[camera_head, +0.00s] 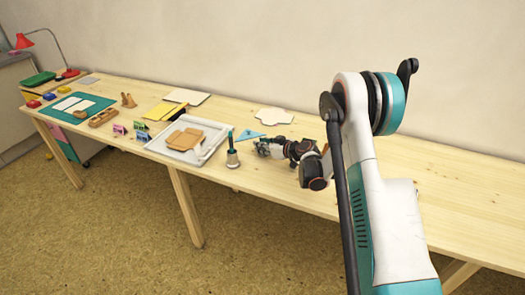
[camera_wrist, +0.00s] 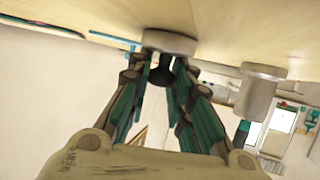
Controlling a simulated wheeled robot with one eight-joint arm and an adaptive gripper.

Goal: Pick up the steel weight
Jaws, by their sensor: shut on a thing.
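The steel weight shows in the wrist view as a grey disc (camera_wrist: 170,41) with a dark knob below it in the picture. My gripper (camera_wrist: 163,76) has its fingers closed around the dark knob. The disc is at or very near the pale wooden tabletop; I cannot tell whether it touches. In the head view my gripper (camera_head: 264,148) is low over the table, right of the pen-holder-like grey pot, and mostly hides the weight.
A grey pot (camera_head: 233,161) with a dark green upright piece stands close to the left of my gripper. A blue triangle (camera_head: 246,135) lies behind it. A white tray (camera_head: 178,155) with brown pieces is further left. The table (camera_head: 460,190) is clear on the right.

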